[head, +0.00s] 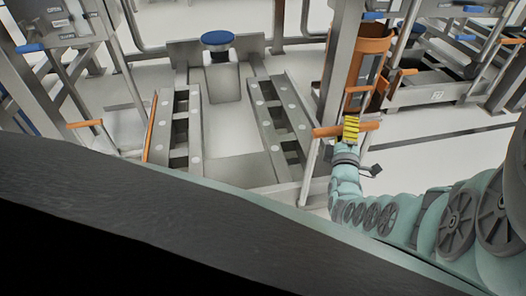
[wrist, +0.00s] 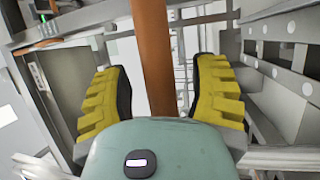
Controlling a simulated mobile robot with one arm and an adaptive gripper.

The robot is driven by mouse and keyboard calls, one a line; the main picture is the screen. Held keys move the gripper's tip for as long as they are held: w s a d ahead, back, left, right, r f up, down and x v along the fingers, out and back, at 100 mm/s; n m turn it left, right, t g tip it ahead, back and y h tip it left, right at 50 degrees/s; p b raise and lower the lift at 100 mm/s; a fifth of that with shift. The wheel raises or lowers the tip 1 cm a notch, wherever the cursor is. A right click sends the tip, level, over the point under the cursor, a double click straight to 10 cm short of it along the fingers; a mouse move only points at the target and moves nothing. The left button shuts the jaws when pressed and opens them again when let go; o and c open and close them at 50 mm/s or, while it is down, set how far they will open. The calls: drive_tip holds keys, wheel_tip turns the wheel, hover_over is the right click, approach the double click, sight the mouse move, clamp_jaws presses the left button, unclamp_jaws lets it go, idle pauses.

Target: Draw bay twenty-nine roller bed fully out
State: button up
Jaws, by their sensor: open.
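The roller bed shows in the head view as two grey rails with pale round spots, a left rail (head: 181,125) and a right rail (head: 283,118), on a floor-level frame. I cannot read a bay number. An orange bar handle (head: 328,131) lies crosswise at the post right of the rails. My gripper (head: 351,128) is at this handle, its yellow fingers over the bar. In the wrist view the orange bar (wrist: 151,45) runs lengthwise between the two yellow fingers of my gripper (wrist: 160,72). The fingers are open, with gaps on both sides of the bar.
A blue round pad (head: 218,38) stands at the back between the rails. A grey upright post (head: 340,70) and an orange housing (head: 358,55) stand close behind my gripper. Another orange handle (head: 85,124) is at the left.

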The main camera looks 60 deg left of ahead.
drive_tip(key=shift+o, duration=0.2)
drive_tip(key=shift+a, duration=0.1)
clamp_jaws()
idle(0.4)
